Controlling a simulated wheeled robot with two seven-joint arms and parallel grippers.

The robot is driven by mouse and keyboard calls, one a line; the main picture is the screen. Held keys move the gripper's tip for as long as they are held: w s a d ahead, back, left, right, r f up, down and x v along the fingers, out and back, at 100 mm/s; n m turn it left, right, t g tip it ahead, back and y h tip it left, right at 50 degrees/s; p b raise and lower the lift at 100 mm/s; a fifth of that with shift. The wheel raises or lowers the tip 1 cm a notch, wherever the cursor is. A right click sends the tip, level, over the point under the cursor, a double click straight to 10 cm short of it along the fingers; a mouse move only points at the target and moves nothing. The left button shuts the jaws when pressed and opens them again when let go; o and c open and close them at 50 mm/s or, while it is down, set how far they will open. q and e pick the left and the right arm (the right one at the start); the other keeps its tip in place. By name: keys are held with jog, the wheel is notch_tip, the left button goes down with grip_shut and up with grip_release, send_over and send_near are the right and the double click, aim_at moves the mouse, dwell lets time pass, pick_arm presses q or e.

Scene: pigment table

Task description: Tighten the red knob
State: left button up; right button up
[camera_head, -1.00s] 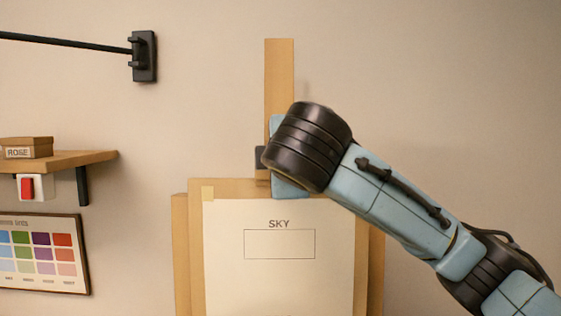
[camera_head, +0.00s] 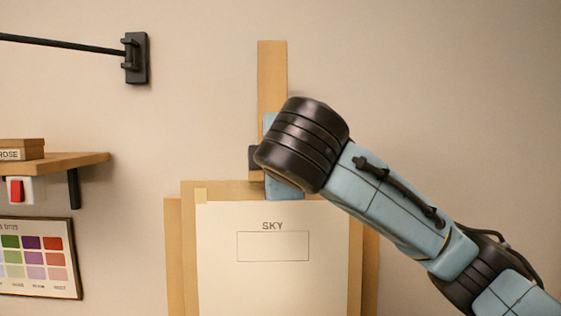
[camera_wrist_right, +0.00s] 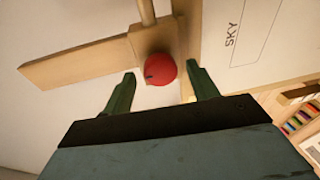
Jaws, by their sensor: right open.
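The red knob (camera_wrist_right: 160,69) is round, with a small dark mark on its face, and sits on the wooden easel (camera_wrist_right: 85,62) in the right wrist view. My right gripper (camera_wrist_right: 161,72) is open, its two green fingers apart on either side of the knob with their tips near it. Whether they touch it I cannot tell. In the head view, my right forearm and wrist cover the knob and gripper in front of the easel's upright post (camera_head: 271,75). My left gripper is not in view.
A board with a paper marked SKY (camera_head: 272,275) stands on the easel below my wrist. At left are a wall shelf (camera_head: 85,160) with a box (camera_head: 22,149), a red switch (camera_head: 17,190), a colour chart (camera_head: 40,255) and a black wall bracket (camera_head: 136,58).

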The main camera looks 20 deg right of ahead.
jog(key=b+v, duration=0.3)
jog(key=v, duration=0.9)
jog(key=shift+s, duration=0.1)
